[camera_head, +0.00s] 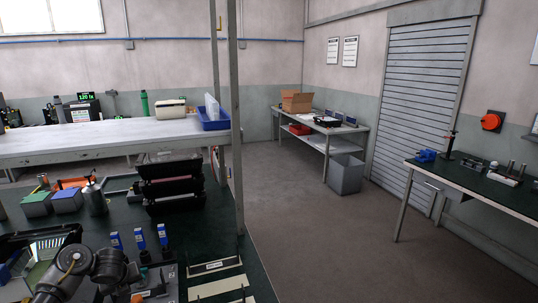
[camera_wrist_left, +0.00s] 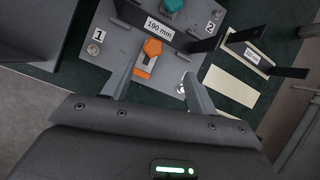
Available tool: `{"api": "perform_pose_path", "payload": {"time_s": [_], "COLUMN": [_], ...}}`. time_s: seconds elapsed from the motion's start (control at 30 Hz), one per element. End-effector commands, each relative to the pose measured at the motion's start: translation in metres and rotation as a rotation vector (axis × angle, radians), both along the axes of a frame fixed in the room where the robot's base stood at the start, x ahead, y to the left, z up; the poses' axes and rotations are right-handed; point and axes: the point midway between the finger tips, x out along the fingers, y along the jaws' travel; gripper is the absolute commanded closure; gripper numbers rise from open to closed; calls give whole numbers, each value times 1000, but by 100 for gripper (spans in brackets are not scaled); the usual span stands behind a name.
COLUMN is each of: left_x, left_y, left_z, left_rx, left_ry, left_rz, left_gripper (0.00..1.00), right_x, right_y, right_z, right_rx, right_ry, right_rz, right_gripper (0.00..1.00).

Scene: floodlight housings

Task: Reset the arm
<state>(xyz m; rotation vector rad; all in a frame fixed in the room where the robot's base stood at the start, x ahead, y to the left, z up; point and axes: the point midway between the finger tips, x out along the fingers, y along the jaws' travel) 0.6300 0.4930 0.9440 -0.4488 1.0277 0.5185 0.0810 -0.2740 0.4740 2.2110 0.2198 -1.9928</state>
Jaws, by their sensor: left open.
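My left arm (camera_head: 78,268) comes in at the lower left of the head view, over the dark green bench. In the left wrist view my left gripper (camera_wrist_left: 158,74) is open, its two grey fingers apart with nothing between the tips. Beyond them lies a grey fixture plate (camera_wrist_left: 115,42) marked 1 and 2, with an orange clamp-like part (camera_wrist_left: 150,50), a teal knob (camera_wrist_left: 172,5) and a bar labelled 190 mm (camera_wrist_left: 160,28). The gripper's height above the plate is hard to judge. My right gripper is not in view.
The green bench (camera_head: 130,222) holds blue-topped parts (camera_head: 139,240), a metal bottle (camera_head: 94,200), a dark rack (camera_head: 170,188) and pale strips (camera_head: 218,284). A grey post (camera_head: 236,120) stands at the bench's right. Open floor (camera_head: 300,225) lies beyond.

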Motion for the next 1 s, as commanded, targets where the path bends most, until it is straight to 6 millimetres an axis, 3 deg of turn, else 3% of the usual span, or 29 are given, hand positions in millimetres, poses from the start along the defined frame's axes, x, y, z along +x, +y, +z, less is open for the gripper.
{"api": "perform_pose_path", "payload": {"time_s": [0.17,0.27,0.4,0.5,0.7,1.0], "left_x": [-24,-54,-126,-183,-265,-345], "left_y": [-59,-103,-170,-203,-231,-244], "left_z": [-45,-72,-98,-101,-90,-67], "left_rx": [-100,-205,-429,-589,-777,-910], "left_ry": [-75,-127,-189,-204,-193,-159], "left_rz": [170,331,685,977,1425,1897], "left_gripper": [42,42,42,42,42,42], "right_x": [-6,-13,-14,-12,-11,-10], "right_y": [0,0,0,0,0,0], "right_z": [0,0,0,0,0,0], "right_rx": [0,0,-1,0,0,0], "right_ry": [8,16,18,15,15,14], "right_rz": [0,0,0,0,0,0], "right_gripper": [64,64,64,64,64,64]}}
